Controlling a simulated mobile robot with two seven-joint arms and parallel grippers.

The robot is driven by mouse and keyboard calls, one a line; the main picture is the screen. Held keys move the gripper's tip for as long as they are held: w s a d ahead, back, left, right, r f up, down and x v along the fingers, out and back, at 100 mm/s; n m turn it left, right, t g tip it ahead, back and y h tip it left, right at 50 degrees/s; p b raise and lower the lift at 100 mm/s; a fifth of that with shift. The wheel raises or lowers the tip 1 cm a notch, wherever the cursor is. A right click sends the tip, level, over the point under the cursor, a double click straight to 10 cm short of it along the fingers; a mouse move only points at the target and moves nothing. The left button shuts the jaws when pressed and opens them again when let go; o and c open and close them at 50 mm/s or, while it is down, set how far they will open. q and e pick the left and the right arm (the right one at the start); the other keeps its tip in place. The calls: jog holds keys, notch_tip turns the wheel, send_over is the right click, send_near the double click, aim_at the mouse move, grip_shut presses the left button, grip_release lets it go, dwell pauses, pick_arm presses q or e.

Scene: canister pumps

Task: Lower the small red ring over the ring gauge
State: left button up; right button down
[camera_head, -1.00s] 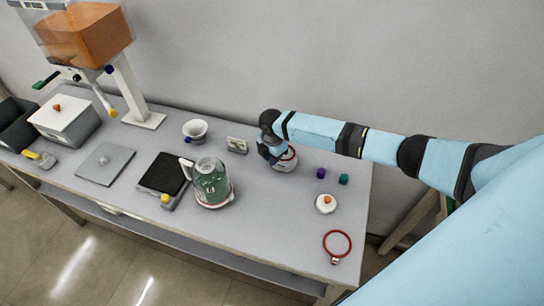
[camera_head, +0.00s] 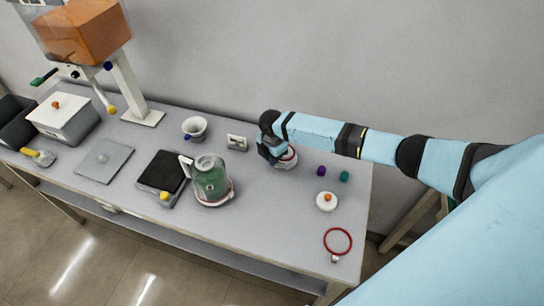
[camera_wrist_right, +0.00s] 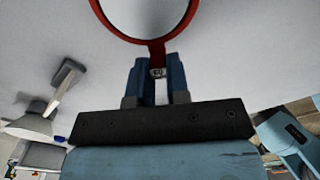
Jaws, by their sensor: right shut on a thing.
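My right gripper (camera_head: 268,152) is at the back middle of the table in the camera_head view. In the right wrist view this gripper (camera_wrist_right: 157,75) is shut on the small tab of the red ring (camera_wrist_right: 155,44), which extends beyond the fingertips and is cut off by the top edge. A pale round thing, likely the ring gauge (camera_head: 284,163), stands under and beside the gripper in the camera_head view, partly hidden by it. A pale surface shows through the ring. I cannot tell whether the ring is around the gauge or above it. My left gripper is out of view.
A green canister (camera_head: 211,183) with a red band near its base stands left of the gripper. A larger red ring (camera_head: 327,238) lies at the front right. A white lidded pot (camera_head: 326,204), purple knob (camera_head: 321,171) and teal knob (camera_head: 344,176) are right of the gauge.

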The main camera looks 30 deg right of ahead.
jog(key=shift+f, duration=0.2)
dwell(0.3)
jog(key=c, duration=0.5)
grip_release()
jog(key=shift+c, duration=0.2)
jog(key=shift+r, duration=0.15)
jog(key=shift+r+p, duration=1.7)
jog(key=shift+r, duration=0.05)
jog(key=shift+r+p, duration=1.55)
jog(key=shift+r, duration=0.1)
